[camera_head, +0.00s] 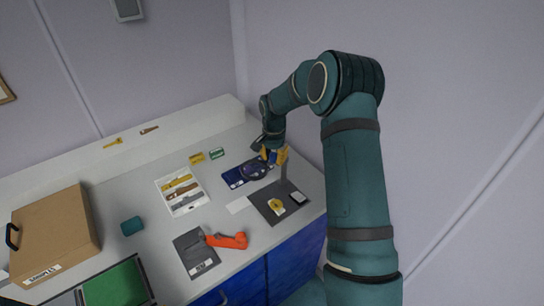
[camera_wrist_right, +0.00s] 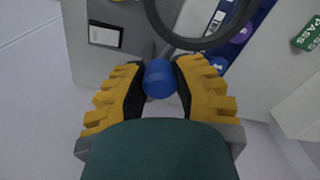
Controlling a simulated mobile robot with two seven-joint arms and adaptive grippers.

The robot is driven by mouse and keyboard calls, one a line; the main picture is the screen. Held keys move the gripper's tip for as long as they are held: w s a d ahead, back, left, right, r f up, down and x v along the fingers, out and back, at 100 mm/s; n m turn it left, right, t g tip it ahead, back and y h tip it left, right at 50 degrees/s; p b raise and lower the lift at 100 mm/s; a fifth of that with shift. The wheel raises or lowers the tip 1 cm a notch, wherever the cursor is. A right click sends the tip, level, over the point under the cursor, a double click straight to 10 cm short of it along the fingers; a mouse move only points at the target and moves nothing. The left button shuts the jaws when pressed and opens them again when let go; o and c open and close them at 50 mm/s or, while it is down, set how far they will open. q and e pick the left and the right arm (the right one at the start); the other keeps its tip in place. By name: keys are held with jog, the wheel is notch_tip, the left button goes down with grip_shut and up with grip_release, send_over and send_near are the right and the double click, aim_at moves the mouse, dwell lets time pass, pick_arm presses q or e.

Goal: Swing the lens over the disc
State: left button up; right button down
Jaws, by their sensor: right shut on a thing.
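My right gripper (camera_head: 275,156) reaches in from the right and is shut on a blue knob (camera_wrist_right: 158,78) at the lens's side. The round lens (camera_head: 254,170) has a dark rim, which shows at the top of the wrist view (camera_wrist_right: 203,43). It hangs over a dark blue mat, left of a grey upright post (camera_head: 285,172). The yellow disc (camera_head: 275,205) lies on a dark grey plate (camera_head: 264,201) in front of the post. The lens is behind and left of the disc, apart from it. My left gripper is not in view.
A white tray (camera_head: 163,186) holds several yellow and brown pieces. An orange tool (camera_head: 228,241) lies by a dark mat (camera_head: 189,246). A teal block (camera_head: 131,226) and a cardboard box (camera_head: 52,232) stand left. A white card (camera_head: 238,205) lies left of the plate.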

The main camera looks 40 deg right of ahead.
jog(key=shift+s+d+n+b, duration=0.15)
jog(key=shift+s+n, duration=0.35)
jog(key=shift+n, duration=1)
jog(key=shift+s+d+n+b, duration=0.15)
jog(key=shift+s+n, duration=0.35)
jog(key=shift+n, duration=1)
jog(key=shift+s+d+n+b, duration=0.15)
jog(key=shift+s+n, duration=0.35)
jog(key=shift+n, duration=1)
jog(key=c, duration=0.7)
grip_release()
jog(key=shift+r, duration=0.1)
notch_tip(320, 180, up, 12)
jog(key=shift+f, duration=0.1)
jog(key=shift+s, duration=0.1)
